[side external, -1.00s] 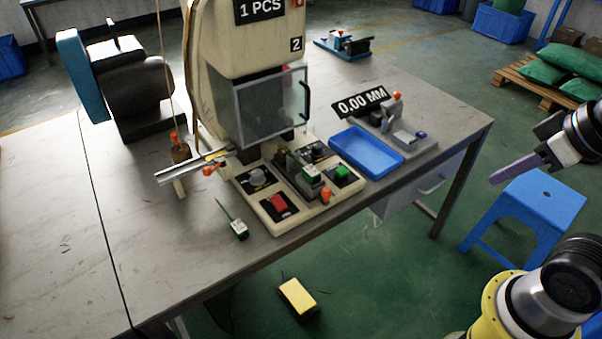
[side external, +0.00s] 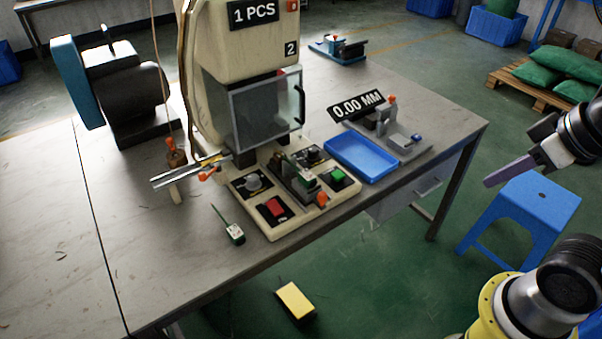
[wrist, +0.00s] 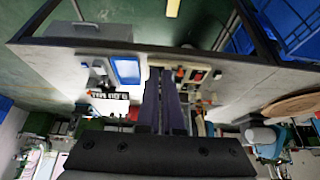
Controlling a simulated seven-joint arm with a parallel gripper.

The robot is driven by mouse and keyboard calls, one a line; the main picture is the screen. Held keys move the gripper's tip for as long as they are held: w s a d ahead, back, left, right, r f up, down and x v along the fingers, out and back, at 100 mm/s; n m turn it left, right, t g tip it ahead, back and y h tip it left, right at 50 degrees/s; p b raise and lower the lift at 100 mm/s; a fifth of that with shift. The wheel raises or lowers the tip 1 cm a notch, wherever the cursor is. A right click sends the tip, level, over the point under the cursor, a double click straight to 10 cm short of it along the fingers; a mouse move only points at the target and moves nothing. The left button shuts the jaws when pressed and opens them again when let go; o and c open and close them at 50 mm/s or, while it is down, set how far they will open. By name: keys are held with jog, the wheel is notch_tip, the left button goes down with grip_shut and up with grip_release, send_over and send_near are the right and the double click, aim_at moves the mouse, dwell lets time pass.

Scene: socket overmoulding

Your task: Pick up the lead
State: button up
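My gripper (side external: 492,181) is at the right of the side view, out past the bench edge and well away from the lead. In the wrist view its two purple fingers (wrist: 161,72) lie side by side, almost touching, with nothing seen between them.
The moulding machine (side external: 245,50) stands on the bench, with buttons and a fixture on its base (side external: 268,228). A blue tray (side external: 362,157) and a gauge (side external: 402,142) are to its right. A blue stool (side external: 535,200) stands below my gripper. The front-left bench top is clear.

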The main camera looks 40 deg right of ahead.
jog(key=o, duration=1)
